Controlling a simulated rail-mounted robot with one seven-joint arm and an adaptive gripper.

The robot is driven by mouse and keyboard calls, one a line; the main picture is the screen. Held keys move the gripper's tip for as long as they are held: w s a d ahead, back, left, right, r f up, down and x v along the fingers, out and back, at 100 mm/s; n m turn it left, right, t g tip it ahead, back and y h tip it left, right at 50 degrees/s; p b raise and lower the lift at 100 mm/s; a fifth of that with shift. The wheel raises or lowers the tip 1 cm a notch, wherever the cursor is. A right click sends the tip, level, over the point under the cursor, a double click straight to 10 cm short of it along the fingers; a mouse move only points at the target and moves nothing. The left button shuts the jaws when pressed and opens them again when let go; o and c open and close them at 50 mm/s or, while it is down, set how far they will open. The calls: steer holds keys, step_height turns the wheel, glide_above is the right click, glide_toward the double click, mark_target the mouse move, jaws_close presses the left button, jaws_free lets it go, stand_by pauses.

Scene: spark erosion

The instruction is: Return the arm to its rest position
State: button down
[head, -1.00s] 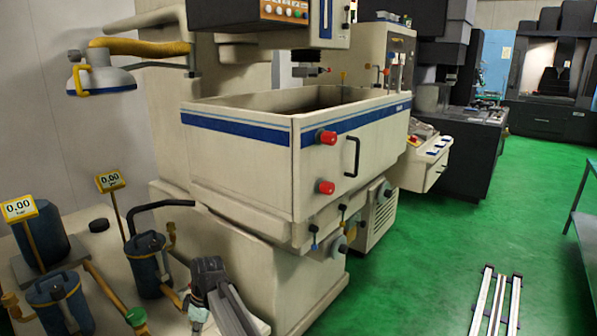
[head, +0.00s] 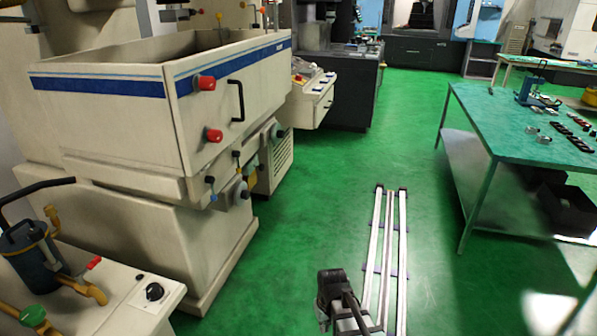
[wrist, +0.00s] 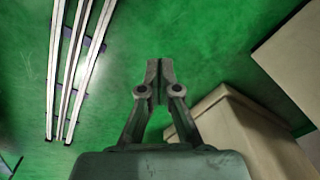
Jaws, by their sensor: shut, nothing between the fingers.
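My gripper (wrist: 153,72) shows in the wrist view with its two fingers closed together and nothing between them. It points over bare green floor. In the head view a dark part of my arm (head: 335,290) shows at the bottom, beside the near end of the floor rails. I cannot make out the fingers in that view.
White floor rails (head: 389,260) run along the green floor; they also show in the wrist view (wrist: 75,65). A beige machine (head: 140,230) with a tank stands at left. A green-topped table (head: 490,120) with small parts stands at right. The aisle between is clear.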

steer(key=s+d+f+m, duration=0.2)
steer(key=s+d+m, duration=0.3)
steer(key=d, duration=0.5)
steer(key=s+f+g, duration=0.2)
steer(key=s+f, duration=0.4)
steer(key=s, duration=0.4)
steer(key=s+f+n+g, duration=0.1)
steer(key=s+f+g, duration=0.1)
steer(key=s+f, duration=0.3)
steer(key=s+a+f+g, duration=0.1)
steer(key=s+f+g, duration=0.2)
steer(key=s, duration=1.1)
step_height(320, 180, down, 4)
steer(key=shift+s+r+h, duration=0.2)
steer(key=shift+s+h, duration=0.1)
steer(key=shift+w, duration=0.1)
